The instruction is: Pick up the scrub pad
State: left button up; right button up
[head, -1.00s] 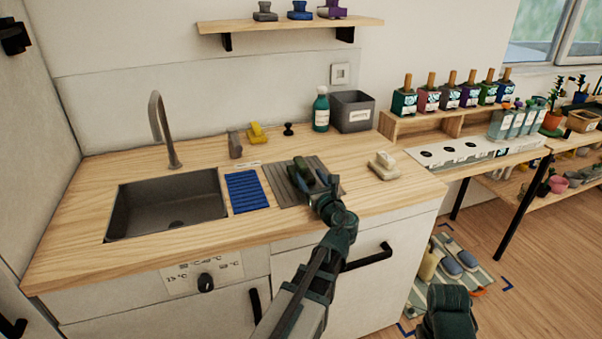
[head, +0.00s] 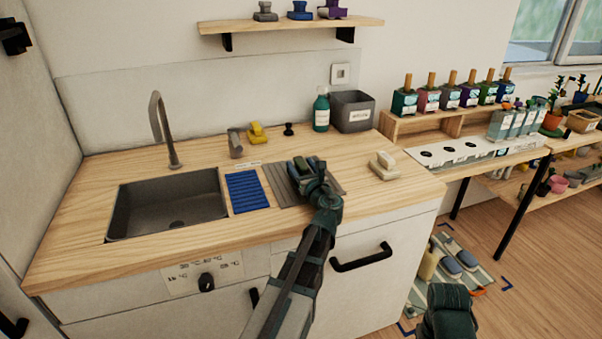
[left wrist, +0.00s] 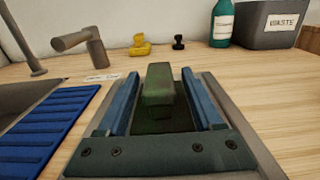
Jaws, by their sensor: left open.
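The scrub pad (left wrist: 158,85) is a green block with a darker green lower part, on the grey ribbed mat (head: 281,187) on the counter. My left gripper (head: 309,164) is open above the mat. In the left wrist view its two blue fingers (left wrist: 160,100) stand either side of the pad, with a gap on each side. In the head view the gripper mostly hides the pad. A dark part of my right arm (head: 448,312) shows at the bottom right; its fingers cannot be made out.
Left of the mat are a blue ribbed mat (head: 247,191) and the sink (head: 165,207) with its faucet (head: 162,130). A pale block (head: 383,165) sits to the right. Behind are a yellow object (head: 257,133), a teal bottle (head: 321,112) and a grey waste bin (head: 352,112).

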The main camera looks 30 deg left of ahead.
pick_arm(q)
grip_shut()
dwell(0.4)
